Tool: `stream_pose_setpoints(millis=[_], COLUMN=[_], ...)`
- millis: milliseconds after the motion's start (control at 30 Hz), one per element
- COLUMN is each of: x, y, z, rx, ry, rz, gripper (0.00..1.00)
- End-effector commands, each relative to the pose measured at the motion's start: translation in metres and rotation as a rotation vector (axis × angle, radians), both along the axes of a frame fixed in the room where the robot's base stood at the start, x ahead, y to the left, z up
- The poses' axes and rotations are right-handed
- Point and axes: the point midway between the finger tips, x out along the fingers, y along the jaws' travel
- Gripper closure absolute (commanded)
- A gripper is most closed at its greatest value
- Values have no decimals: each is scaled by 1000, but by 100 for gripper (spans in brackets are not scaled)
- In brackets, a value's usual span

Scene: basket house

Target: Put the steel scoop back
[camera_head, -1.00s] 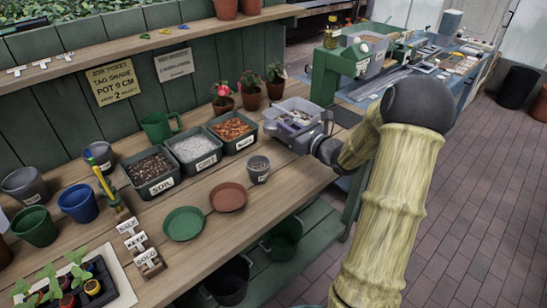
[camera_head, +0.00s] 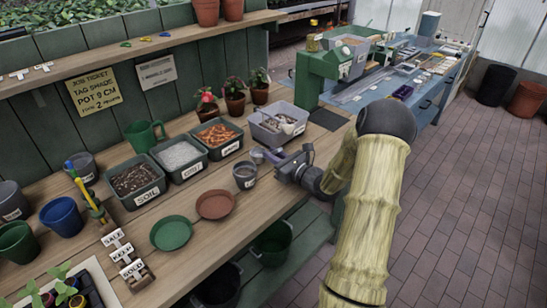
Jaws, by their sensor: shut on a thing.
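My gripper (camera_head: 272,158) is low over the bench's right part, in front of the grey tub (camera_head: 260,132) and just right of the small grey pot (camera_head: 246,182). It is shut on a small greyish, rounded thing at its fingertips, which looks like the steel scoop (camera_head: 257,154). Its handle is mostly hidden by the jaws. The grey tub holds several small things, too small to name.
Open bins of soil (camera_head: 138,182), white grit (camera_head: 180,157) and orange-brown chips (camera_head: 216,137) stand left of the tub. A green saucer (camera_head: 171,233) and a brown saucer (camera_head: 215,205) lie in front. Potted plants (camera_head: 235,105) stand behind. The bench's front edge is close.

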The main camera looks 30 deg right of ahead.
Motion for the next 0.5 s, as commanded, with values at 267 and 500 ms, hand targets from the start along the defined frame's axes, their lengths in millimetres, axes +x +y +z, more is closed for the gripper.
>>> stream_pose_setpoints(millis=[267,500], x=[0,0], y=[0,0], z=[-8,-11], rx=[-1,-2], ry=[-3,-2], rz=[0,0], gripper=[100,73])
